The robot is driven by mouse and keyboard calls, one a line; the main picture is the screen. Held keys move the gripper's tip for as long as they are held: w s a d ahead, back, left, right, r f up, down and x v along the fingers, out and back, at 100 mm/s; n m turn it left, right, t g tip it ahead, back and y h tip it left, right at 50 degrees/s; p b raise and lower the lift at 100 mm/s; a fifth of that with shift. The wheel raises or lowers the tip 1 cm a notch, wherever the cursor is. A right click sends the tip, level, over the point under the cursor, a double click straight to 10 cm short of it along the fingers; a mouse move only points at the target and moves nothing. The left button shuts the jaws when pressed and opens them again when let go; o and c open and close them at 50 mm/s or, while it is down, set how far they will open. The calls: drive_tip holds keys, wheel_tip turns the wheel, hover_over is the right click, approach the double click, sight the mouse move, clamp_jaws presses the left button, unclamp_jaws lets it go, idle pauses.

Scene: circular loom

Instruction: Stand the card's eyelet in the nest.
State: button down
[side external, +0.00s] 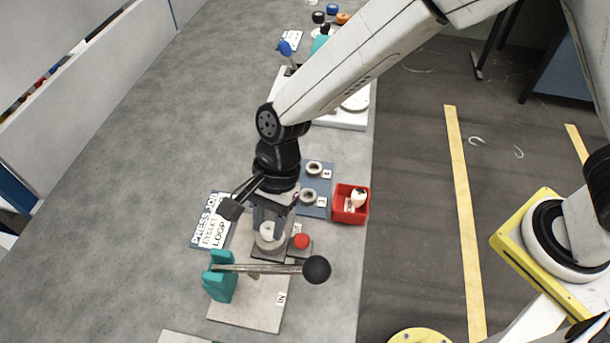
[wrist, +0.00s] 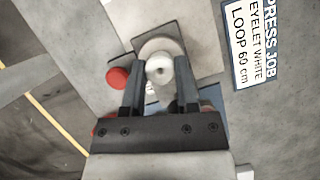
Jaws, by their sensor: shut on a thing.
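The card (side external: 212,222) lies left of the press and reads "PRESS JOB, EYELET WHITE, LOOP 60 cm"; the wrist view shows it at the upper right (wrist: 247,40). My gripper (side external: 268,226) points down over the round pale nest (side external: 267,243) at the press. In the wrist view my gripper (wrist: 158,75) is shut on a small whitish round piece, seemingly the white eyelet (wrist: 159,68).
A lever with a black ball knob (side external: 316,269) and a teal bracket (side external: 219,277) stand in front of the nest. A red button (side external: 301,241) is just right of it. A blue mat with rings (side external: 314,168) and a red bin (side external: 338,215) lie behind.

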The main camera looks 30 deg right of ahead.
idle(0.3)
drive_tip(key=shift+c, duration=1.4)
unclamp_jaws()
drive_tip(key=v, duration=0.7)
drive_tip(key=shift+d+r, duration=0.15)
drive_tip(key=shift+r, duration=0.15)
drive_tip(key=shift+w, duration=0.1)
